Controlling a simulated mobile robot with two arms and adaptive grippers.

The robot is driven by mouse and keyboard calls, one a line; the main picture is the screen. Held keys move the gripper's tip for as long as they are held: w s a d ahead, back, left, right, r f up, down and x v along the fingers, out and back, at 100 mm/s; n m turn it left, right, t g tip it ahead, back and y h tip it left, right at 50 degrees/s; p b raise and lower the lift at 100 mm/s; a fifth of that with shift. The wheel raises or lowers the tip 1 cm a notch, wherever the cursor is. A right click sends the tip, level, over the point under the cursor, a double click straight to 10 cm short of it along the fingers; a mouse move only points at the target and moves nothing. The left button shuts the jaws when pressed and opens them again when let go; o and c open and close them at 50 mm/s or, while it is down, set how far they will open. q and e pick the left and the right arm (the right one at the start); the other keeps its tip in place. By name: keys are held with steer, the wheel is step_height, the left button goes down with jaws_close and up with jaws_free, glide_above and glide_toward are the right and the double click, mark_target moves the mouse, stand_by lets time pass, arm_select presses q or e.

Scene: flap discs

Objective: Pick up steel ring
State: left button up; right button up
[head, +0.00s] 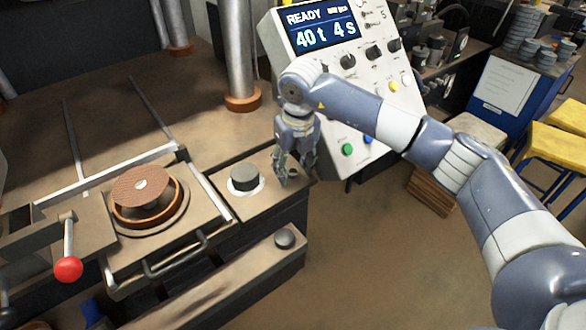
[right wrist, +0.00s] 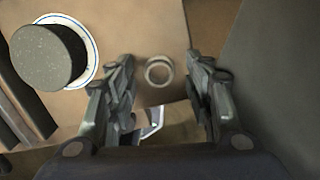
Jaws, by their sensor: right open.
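The steel ring (right wrist: 158,71) is a small pale ring lying flat on the brown surface. In the right wrist view it sits between my two fingertips, with a gap on either side. In the head view the ring (head: 293,174) is small, near the right corner of the machine's ledge, and partly obscured by the fingers. My right gripper (head: 298,173) points down over it, open and empty. The right gripper (right wrist: 160,68) shows both fingers spread apart in the right wrist view. My left gripper is not in view.
A dark grey cylinder (head: 245,177) stands on a white, blue-rimmed dish left of the ring; it also shows in the wrist view (right wrist: 47,55). A brown disc (head: 140,187) lies on the press fixture. The control panel (head: 345,90) rises behind my right gripper. The ledge edge is close.

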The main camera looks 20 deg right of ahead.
steer(key=c, duration=0.8)
steer(key=shift+c, duration=0.2)
